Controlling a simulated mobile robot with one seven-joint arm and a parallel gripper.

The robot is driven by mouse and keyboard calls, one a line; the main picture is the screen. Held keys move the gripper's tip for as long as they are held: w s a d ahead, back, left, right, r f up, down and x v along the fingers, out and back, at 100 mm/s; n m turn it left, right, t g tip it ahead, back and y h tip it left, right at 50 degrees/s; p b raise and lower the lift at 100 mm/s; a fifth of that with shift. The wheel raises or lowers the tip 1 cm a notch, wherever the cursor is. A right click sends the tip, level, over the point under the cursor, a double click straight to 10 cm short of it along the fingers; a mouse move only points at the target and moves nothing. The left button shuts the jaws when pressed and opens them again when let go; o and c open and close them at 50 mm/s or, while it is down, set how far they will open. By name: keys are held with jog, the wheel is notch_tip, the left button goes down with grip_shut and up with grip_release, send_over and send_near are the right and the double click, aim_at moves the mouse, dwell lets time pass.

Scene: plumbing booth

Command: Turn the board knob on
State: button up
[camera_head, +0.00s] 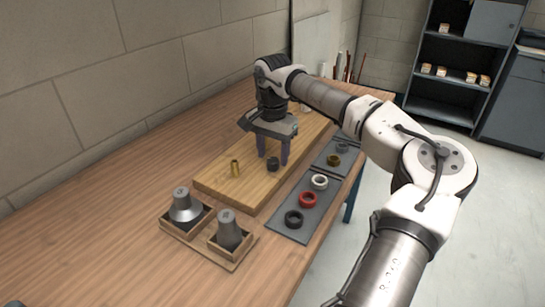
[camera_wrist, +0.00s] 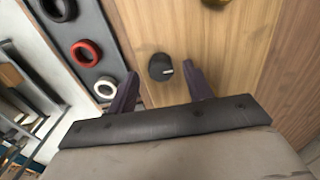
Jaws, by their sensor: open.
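The black board knob (camera_head: 272,164) sits on the light wooden board (camera_head: 222,187) on the table. In the wrist view the knob (camera_wrist: 161,67) is round and dark, with a pale pointer mark toward its right side. My gripper (camera_head: 272,153) points down over the board. Its two dark purple fingers stand apart, one on each side of the knob in the wrist view (camera_wrist: 160,80). The fingers do not appear to touch the knob. Their exact height relative to it is hard to tell.
A brass fitting (camera_head: 235,168) stands on the board left of the knob. A dark mat (camera_head: 318,207) right of the board holds white, red and black rings. Two grey cones stand in a wooden holder (camera_head: 233,262) in front. The table's left side is clear.

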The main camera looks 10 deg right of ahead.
jog(key=shift+f, duration=1.1)
jog(key=c, duration=1)
